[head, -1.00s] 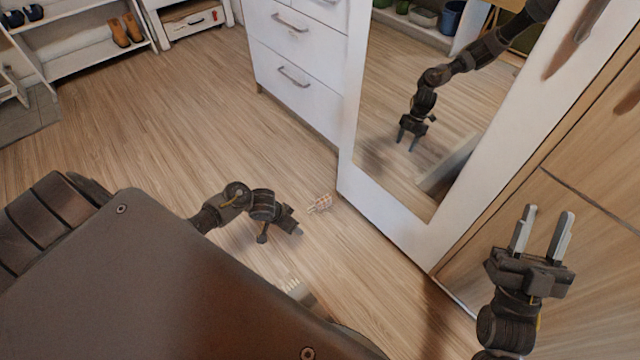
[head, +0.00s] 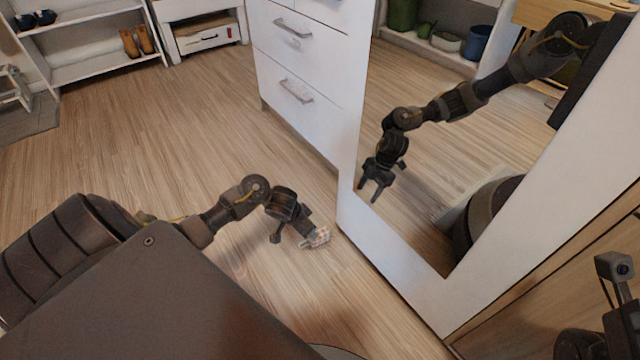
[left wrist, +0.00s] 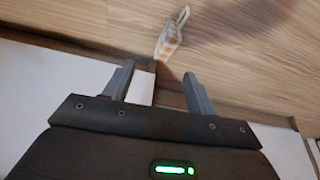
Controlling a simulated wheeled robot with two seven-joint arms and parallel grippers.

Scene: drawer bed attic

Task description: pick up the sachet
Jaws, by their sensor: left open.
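The sachet (head: 318,238) is small, pale and checked with orange-pink patches. It lies on the wooden floor near the foot of the white mirror frame. My left gripper (head: 297,236) is low over the floor, just left of the sachet in the head view, and partly overlaps it. In the left wrist view the sachet (left wrist: 170,40) shows beyond the open fingertips of my left gripper (left wrist: 159,72), with nothing between the fingers. Whether they touch it is unclear. My right gripper (head: 614,285) is partly cut off at the right edge, its opening unclear.
A tall mirror (head: 430,150) in a white frame (head: 385,265) stands right of the sachet and reflects my arm. A white drawer unit (head: 305,75) stands behind. A shoe rack (head: 100,67) is at the far left. The floor (head: 150,130) between is clear.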

